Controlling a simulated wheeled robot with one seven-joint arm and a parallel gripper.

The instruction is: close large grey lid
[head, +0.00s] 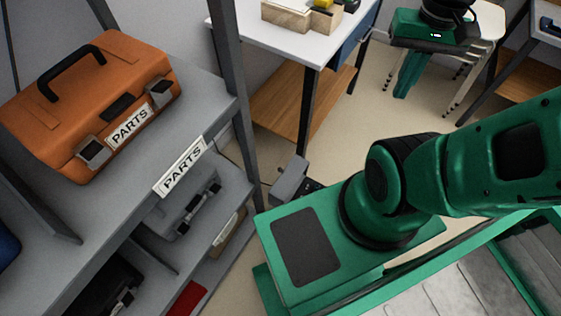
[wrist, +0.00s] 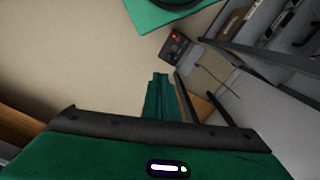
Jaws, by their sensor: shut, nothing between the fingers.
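A grey case-like object (head: 290,180) sits low beside the shelf post, with a raised grey panel that may be its lid. A dark part with small red marks (wrist: 175,46) shows there in the wrist view. My base partly hides it in the head view. Another grey case (head: 188,207) with dark latches lies on the lower shelf, partly covered by the upper shelf edge. I cannot tell which of them bears the large grey lid. My gripper (head: 403,92) is shut and empty, pointing down over open floor at the back, well away from both; its fingers show in the wrist view (wrist: 160,77).
An orange toolbox (head: 75,100) with a black handle stands on the grey shelf (head: 215,100) at left. A white-topped table (head: 300,45) bears wooden boxes at the back. A pale stool (head: 487,28) stands behind my gripper. The floor (head: 350,130) between is clear.

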